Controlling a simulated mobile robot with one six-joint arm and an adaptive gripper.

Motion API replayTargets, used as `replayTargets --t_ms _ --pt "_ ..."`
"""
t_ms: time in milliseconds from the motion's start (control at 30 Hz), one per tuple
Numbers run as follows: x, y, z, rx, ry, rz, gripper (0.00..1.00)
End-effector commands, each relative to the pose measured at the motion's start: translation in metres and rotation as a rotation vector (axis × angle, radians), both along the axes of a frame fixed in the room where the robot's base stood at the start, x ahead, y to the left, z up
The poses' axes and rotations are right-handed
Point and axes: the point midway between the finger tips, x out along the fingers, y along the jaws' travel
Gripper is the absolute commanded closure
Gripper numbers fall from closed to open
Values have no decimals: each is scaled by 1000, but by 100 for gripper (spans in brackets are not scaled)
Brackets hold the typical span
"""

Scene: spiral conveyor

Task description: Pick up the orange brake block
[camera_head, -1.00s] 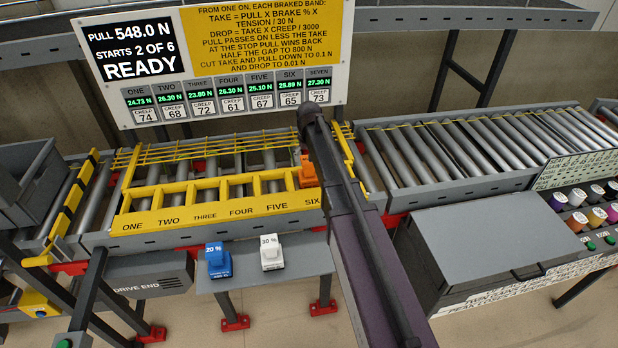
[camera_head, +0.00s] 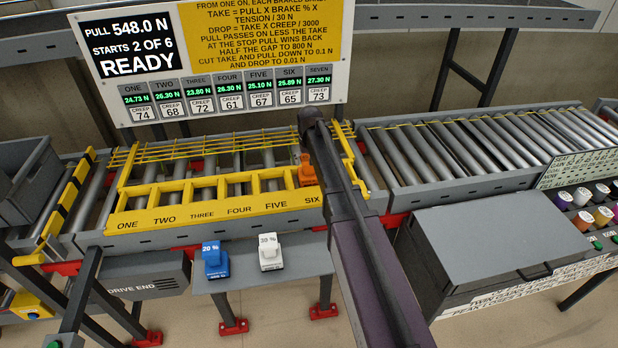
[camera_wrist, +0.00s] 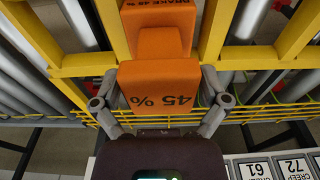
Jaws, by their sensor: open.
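The orange brake block (camera_head: 306,174) sits in the yellow frame (camera_head: 155,217) at the slot marked six, partly hidden by my arm in the head view. In the wrist view the orange brake block (camera_wrist: 158,85) is large and central, with "45 %" on its near face. My gripper (camera_wrist: 161,103) is open, with one finger on each side of the block's near part. Whether the fingers touch it I cannot tell. In the head view the fingers are hidden.
A blue 20 % block (camera_head: 215,260) and a white block (camera_head: 270,253) stand on a grey shelf (camera_head: 245,279) below the frame. Yellow bars cross behind the slots. A roller conveyor (camera_head: 450,150) and a grey box (camera_head: 475,240) lie to the right.

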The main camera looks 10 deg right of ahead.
Motion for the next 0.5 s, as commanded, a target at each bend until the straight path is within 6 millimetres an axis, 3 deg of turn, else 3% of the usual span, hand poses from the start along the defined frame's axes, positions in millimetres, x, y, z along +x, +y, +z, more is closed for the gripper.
replayTargets --t_ms 133,500 --pt "1 0 -12 0 0 0 6" --pt "2 0 -14 0 0 0 6"
